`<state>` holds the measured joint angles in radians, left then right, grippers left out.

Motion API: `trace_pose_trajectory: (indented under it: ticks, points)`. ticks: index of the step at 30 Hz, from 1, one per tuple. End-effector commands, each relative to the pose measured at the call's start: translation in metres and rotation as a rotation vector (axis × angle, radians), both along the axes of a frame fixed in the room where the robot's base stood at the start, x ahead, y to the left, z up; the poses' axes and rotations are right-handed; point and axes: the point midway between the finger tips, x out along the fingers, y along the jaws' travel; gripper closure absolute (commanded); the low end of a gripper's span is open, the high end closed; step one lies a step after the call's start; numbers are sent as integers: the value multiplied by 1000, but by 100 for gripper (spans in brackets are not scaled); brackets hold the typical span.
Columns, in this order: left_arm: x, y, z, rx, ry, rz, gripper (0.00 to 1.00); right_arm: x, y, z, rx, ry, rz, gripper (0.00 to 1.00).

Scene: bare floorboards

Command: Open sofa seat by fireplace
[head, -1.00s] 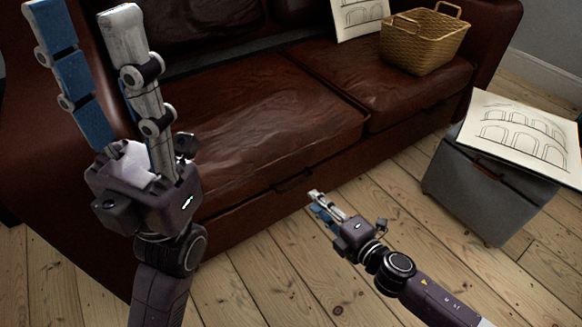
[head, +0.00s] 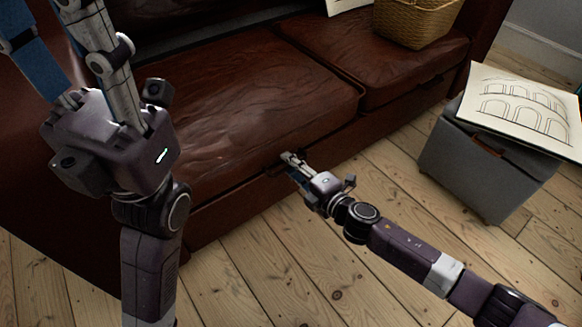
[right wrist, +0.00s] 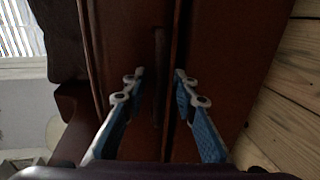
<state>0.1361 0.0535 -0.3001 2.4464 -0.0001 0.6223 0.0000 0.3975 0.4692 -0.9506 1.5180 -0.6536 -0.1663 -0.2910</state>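The brown leather sofa's left seat (head: 270,95) is down flat in the head view. A recessed handle on the front panel below it is mostly hidden behind my right gripper (head: 290,165). That gripper is at the front edge of the seat. In the right wrist view its two blue-padded fingers (right wrist: 160,84) are apart, on either side of a dark vertical slot that looks like the handle (right wrist: 158,58). I cannot tell if they touch it. My left gripper (head: 55,25) is raised over the sofa's left end, fingers apart and empty, tips cut off by the frame.
The right seat (head: 385,65) carries a wicker basket (head: 415,22) and part of a drawing sheet (head: 345,4). A grey storage box (head: 470,165) with an arch drawing (head: 520,105) on top stands at the right. The floorboards (head: 400,185) between sofa and box are clear.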

Motion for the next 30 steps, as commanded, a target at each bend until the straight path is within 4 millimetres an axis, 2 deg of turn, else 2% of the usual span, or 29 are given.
trace_pose_trajectory:
  ticks: [7, 15, 30]
  points:
    - [0, 0, 1, -1, -2, 0, 60, 1, 1, 0, 1, 1, 0, 74]
    - [-1, 0, 1, -1, -2, 0, 60, 0, 1, 0, 0, 0, 1, 100]
    - [0, 0, 4, 0, 0, 0, 60, 0, 1, 2, -1, 2, 1, 100]
